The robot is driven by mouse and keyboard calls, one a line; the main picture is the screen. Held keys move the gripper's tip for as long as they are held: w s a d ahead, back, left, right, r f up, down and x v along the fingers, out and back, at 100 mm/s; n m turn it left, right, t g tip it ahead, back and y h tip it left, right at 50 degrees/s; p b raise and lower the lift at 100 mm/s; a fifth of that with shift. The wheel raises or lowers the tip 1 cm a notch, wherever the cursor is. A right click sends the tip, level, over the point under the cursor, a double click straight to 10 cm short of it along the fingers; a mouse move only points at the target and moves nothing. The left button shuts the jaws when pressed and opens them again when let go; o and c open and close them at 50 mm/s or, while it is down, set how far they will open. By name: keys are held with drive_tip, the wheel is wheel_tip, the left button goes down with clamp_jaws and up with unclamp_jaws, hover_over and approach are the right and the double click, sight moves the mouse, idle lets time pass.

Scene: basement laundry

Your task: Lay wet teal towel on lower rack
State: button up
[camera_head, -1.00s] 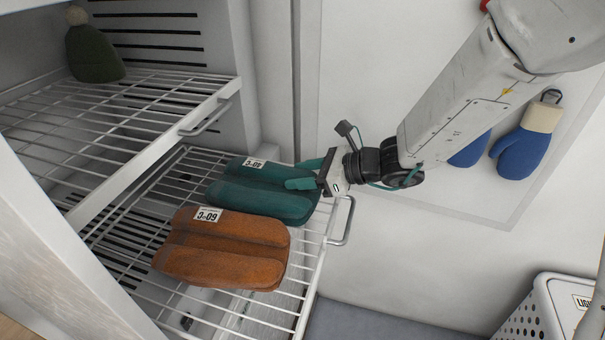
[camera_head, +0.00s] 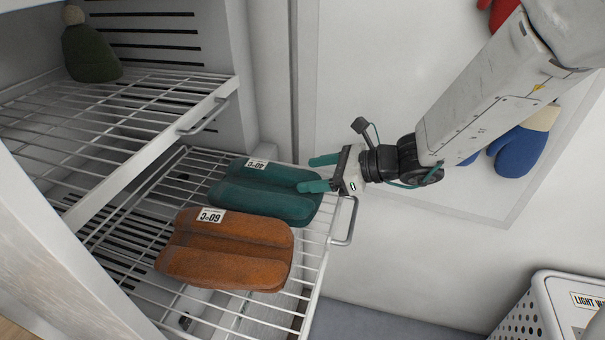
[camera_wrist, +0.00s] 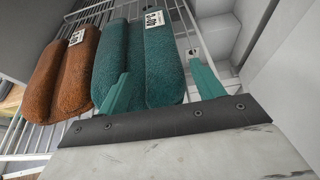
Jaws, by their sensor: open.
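The teal towel (camera_head: 262,194), folded and tagged 40°C, lies flat on the lower rack (camera_head: 314,262) behind an orange-brown towel. It also shows in the wrist view (camera_wrist: 150,65). My gripper (camera_head: 320,173) is open and empty, its teal fingers just off the towel's right end. In the head view the nearer finger overlaps the towel's right edge; I cannot tell whether it touches. In the wrist view the fingers (camera_wrist: 165,85) are spread apart with nothing between them but the view of the towel's end and rack.
The orange-brown towel (camera_head: 226,252), tagged 60°C, lies on the same rack. A green hat (camera_head: 91,52) sits on the upper rack (camera_head: 120,105). Blue mittens (camera_head: 520,148) hang on the right wall. A white basket (camera_head: 560,310) stands at lower right. The rack's front handle (camera_head: 347,225) is close below my gripper.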

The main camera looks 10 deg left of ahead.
drive_tip(key=v, duration=0.8)
drive_tip(key=shift+r, duration=0.25)
drive_tip(key=shift+d, duration=0.15)
drive_tip(key=s+d+r+n+h, duration=0.3)
drive_tip(key=s+d+n+h, duration=0.3)
drive_tip(key=s+d+n, duration=0.3)
drive_tip(key=s+d+r+n+h, duration=0.4)
drive_tip(key=s+d+n+h, duration=0.3)
drive_tip(key=s+d+n, duration=0.3)
drive_tip(key=s+d, duration=0.3)
drive_tip(key=d, duration=0.2)
drive_tip(key=shift+s+r+n, duration=0.3)
drive_tip(key=shift+s+r, duration=0.05)
drive_tip(key=shift+s, duration=0.05)
